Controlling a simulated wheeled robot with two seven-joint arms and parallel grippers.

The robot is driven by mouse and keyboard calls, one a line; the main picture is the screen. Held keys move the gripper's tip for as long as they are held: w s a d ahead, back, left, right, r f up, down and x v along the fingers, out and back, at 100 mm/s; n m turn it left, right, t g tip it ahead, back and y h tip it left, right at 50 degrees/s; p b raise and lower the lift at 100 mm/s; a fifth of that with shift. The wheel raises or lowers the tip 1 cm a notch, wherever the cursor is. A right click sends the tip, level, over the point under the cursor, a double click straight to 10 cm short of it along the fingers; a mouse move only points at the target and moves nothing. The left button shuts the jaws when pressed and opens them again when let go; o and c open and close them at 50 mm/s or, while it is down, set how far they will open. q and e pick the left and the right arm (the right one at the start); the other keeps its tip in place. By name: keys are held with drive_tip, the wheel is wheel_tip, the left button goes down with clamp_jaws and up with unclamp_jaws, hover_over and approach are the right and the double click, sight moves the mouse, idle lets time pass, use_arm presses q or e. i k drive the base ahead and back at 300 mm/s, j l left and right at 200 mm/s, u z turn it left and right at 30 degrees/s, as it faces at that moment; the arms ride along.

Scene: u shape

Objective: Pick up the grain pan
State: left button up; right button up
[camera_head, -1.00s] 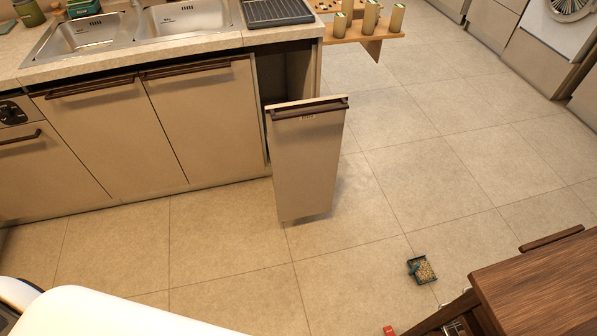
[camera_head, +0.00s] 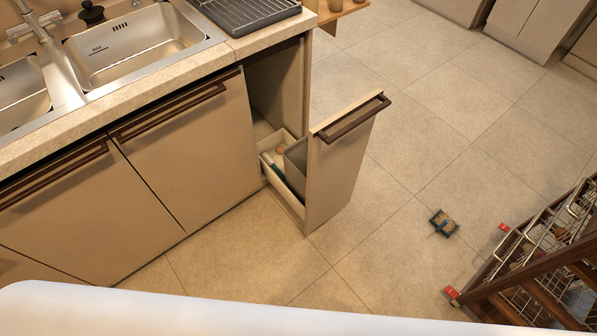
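The grain pan (camera_head: 444,222) is a small dark teal pan with pale grain in it. It lies on the tiled floor, right of the pulled-out cabinet drawer and left of the wire-basket rack. Nothing touches it. Neither of my grippers shows in the head view. A white, rounded part of my own body runs along the bottom edge and hides the floor there.
The pull-out drawer (camera_head: 340,165) juts from the counter, with a bin inside. The wooden rack with wire baskets (camera_head: 545,262) stands at the right, with red-tipped feet. Sinks and a drying rack (camera_head: 246,12) top the counter. Floor around the pan is clear.

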sight(443, 223)
drive_tip(key=i+j+z, duration=0.2)
drive_tip(key=j, duration=0.15)
drive_tip(key=i+j+z, duration=0.15)
drive_tip(key=j, duration=0.2)
drive_tip(key=i+j+z, duration=0.2)
drive_tip(key=j+z, duration=0.15)
drive_tip(key=z, duration=1.2)
drive_tip(key=l+u, duration=0.15)
drive_tip(key=u, duration=0.2)
